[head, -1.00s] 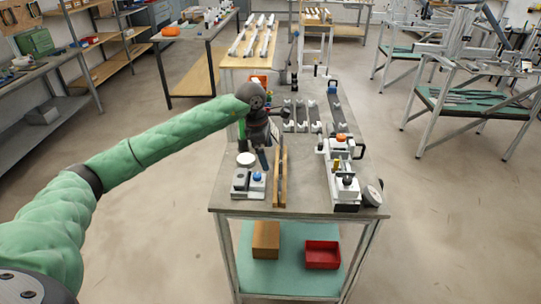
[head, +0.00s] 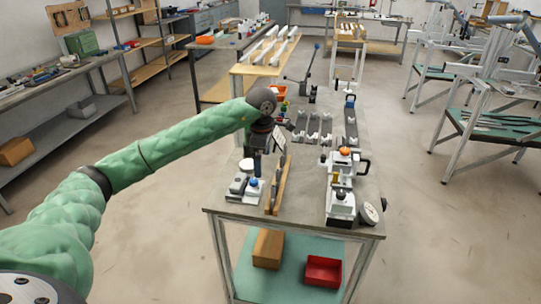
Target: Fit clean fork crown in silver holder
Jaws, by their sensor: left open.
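My left gripper (head: 257,160) points down over the left side of the workbench (head: 305,215), above a small white block fixture with a blue knob (head: 245,187). It is open, and I see nothing held in it. Several small metal parts stand on dark rails (head: 313,126) at the middle of the bench; they may be fork crowns, but I cannot tell which is clean. A silver and white fixture (head: 341,180) with an orange knob stands at the right of the bench; it may be the silver holder. My right gripper is not in view.
An upright wooden board (head: 278,185) stands close right of my left gripper. A round dial (head: 368,213) sits at the bench's front right corner. A lever tool (head: 308,75) stands at the far end. The bench centre, between board and fixture, is clear.

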